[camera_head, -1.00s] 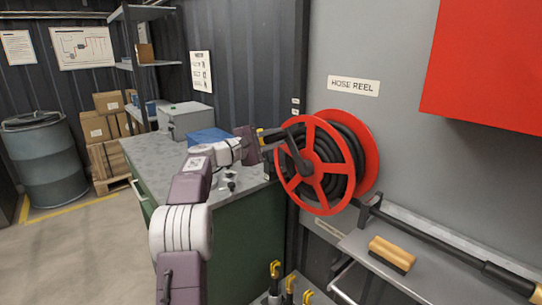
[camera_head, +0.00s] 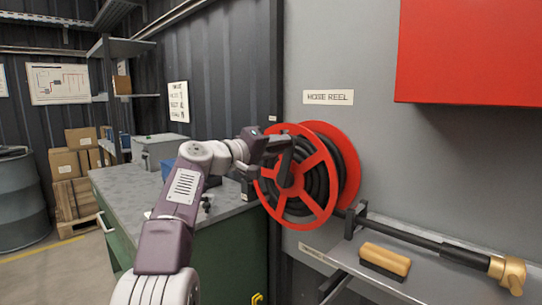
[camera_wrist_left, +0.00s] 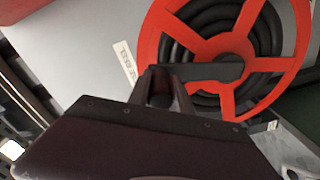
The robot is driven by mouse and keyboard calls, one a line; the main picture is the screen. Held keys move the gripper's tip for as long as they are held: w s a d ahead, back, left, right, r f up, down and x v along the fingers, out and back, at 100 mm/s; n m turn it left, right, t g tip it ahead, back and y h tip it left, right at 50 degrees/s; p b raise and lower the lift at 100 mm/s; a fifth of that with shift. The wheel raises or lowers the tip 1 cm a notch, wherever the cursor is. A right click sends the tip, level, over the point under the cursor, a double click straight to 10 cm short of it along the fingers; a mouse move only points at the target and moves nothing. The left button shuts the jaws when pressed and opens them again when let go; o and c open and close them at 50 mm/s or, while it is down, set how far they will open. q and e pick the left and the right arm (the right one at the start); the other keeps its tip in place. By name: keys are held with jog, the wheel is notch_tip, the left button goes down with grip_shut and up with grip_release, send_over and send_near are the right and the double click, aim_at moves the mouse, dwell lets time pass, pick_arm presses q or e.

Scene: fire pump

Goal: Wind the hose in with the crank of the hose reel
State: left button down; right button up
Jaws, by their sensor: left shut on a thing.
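The red hose reel (camera_head: 329,205) is on the grey wall panel under a HOSE REEL sign, with black hose (camera_head: 322,188) coiled inside. Its dark crank arm (camera_head: 286,166) runs from the hub up to my left gripper (camera_head: 277,143). The left gripper is shut on the crank's handle at the reel's upper edge; the fingers largely hide the handle. In the left wrist view the fingers (camera_wrist_left: 163,88) meet the end of the crank arm (camera_wrist_left: 212,72), with the red spokes behind. A black length with a brass nozzle (camera_head: 508,272) lies right of the reel. My right gripper is out of view.
A green workbench (camera_head: 220,245) with a grey top stands left of the reel. A shelf (camera_head: 400,285) with a wooden brush (camera_head: 385,261) is at the lower right. A red cabinet (camera_head: 470,55) hangs above. A drum (camera_head: 22,200) and boxes stand far left.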

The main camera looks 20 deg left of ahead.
pick_arm(q)
jog(key=shift+s+d+f+m+b, duration=0.2)
jog(key=shift+d+f+m+b, duration=0.05)
jog(key=shift+d+m+b, duration=0.3)
jog(key=shift+s+d+f+m+b, duration=0.2)
jog(key=shift+d+f+m+b, duration=0.05)
jog(key=shift+d+m+b, duration=0.25)
jog(key=c, duration=1.2)
grip_release()
jog(key=shift+o, duration=0.2)
jog(key=b+v, duration=0.2)
jog(key=v, duration=0.7)
